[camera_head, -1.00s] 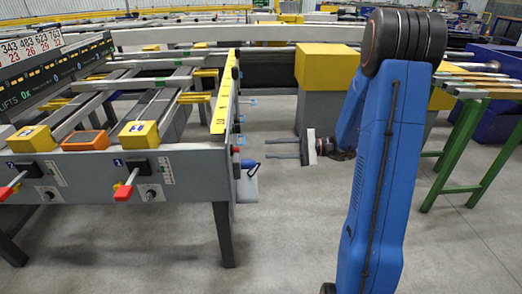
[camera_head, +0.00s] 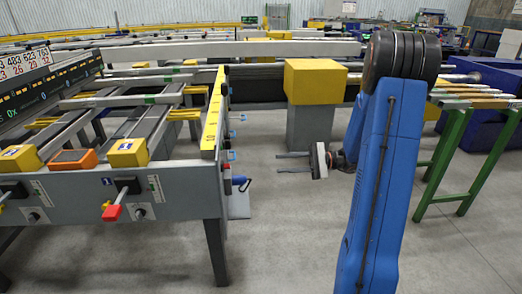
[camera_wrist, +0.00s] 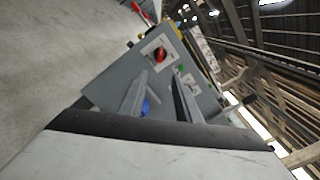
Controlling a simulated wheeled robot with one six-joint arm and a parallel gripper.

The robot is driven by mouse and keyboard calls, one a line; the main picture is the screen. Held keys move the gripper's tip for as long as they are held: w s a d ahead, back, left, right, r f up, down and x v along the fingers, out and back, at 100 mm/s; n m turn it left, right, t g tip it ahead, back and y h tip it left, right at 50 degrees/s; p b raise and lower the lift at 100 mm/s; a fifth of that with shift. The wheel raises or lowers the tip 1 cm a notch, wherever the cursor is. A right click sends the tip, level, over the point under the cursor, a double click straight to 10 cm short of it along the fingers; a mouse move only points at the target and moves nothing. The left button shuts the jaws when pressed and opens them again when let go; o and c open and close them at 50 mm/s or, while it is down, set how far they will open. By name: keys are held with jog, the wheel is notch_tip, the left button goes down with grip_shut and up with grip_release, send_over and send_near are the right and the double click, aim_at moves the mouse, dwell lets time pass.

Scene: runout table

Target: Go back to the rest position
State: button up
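My gripper (camera_head: 291,168) is to the right of the grey runout table's end, in free air, with its two fingers pointing left. The fingers stand apart with nothing between them. In the wrist view my gripper's fingers (camera_wrist: 158,97) also show apart, with the table's grey end panel (camera_wrist: 112,88) beyond them. My blue arm stands at the right of the head view and hides part of the background.
A yellow-topped post (camera_head: 315,80) stands behind my gripper. A green-legged rack (camera_head: 450,160) is at right. The floor between is clear.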

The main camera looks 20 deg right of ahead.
jog(key=shift+a, duration=0.1)
jog(key=s+a+r+n+g+h, duration=0.2)
jog(key=s+a+n+g+h, duration=0.45)
jog(key=s+a, duration=0.8)
jog(key=s+d+r+n+t+h, duration=0.1)
jog(key=s+d+n+t+h, duration=0.1)
jog(key=s+h, duration=0.3)
jog(key=s+d+r+n+t+h, duration=0.2)
jog(key=s+n+t+h, duration=0.1)
jog(key=s, duration=0.5)
jog(key=n+h, duration=0.1)
jog(key=h, duration=0.1)
jog(key=shift+s+t+h, duration=0.2)
jog(key=shift+t+h, duration=0.15)
